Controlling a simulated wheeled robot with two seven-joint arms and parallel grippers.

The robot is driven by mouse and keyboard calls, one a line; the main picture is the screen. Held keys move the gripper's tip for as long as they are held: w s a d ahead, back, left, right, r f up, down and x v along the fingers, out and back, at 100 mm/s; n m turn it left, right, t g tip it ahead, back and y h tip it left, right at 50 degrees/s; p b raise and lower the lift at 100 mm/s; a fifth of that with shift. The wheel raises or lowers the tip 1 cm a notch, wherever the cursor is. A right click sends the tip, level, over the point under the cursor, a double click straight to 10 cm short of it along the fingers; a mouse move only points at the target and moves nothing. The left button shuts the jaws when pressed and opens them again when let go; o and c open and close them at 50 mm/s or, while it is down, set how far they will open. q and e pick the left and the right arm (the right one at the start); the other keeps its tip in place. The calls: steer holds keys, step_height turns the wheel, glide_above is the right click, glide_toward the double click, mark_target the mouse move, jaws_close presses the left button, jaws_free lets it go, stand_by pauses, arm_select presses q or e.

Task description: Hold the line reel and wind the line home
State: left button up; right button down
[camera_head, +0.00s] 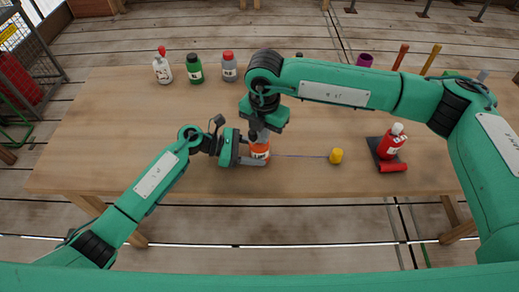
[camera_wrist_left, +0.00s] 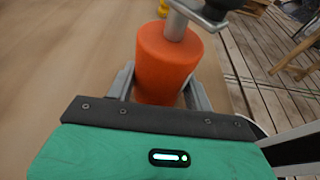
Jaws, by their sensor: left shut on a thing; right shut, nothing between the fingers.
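The orange line reel (camera_head: 260,151) stands near the front middle of the table. My left gripper (camera_head: 254,161) is shut on it from the left; in the left wrist view the orange reel body (camera_wrist_left: 168,62) sits between the fingers. A grey metal crank arm (camera_wrist_left: 190,12) with a dark knob (camera_wrist_left: 222,5) is on its top. A thin blue line (camera_head: 302,156) runs right from the reel to a yellow cylinder (camera_head: 336,156) on the table. My right gripper (camera_head: 259,132) points down just above the reel, shut and empty; whether it touches the crank is hidden.
White (camera_head: 162,70), green (camera_head: 195,70) and grey (camera_head: 229,68) bottles stand at the back left. A red bottle (camera_head: 391,143) is on a dark mat (camera_head: 374,149) at right. A purple cup (camera_head: 364,60) is behind my right arm. The table's left side (camera_head: 110,140) is clear.

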mark_target(251, 131)
steer(key=shift+s+a, duration=0.15)
steer(key=shift+a, duration=0.8)
stand_by(0.7)
steer(key=shift+a, duration=0.15)
steer(key=shift+w+a, duration=0.5)
stand_by(0.7)
steer(key=shift+w+a, duration=0.15)
steer(key=shift+w, duration=0.6)
stand_by(0.9)
steer(key=shift+w, duration=0.25)
steer(key=shift+w+d, duration=0.25)
steer(key=shift+w, duration=0.35)
stand_by(0.6)
steer(key=shift+a, duration=0.1)
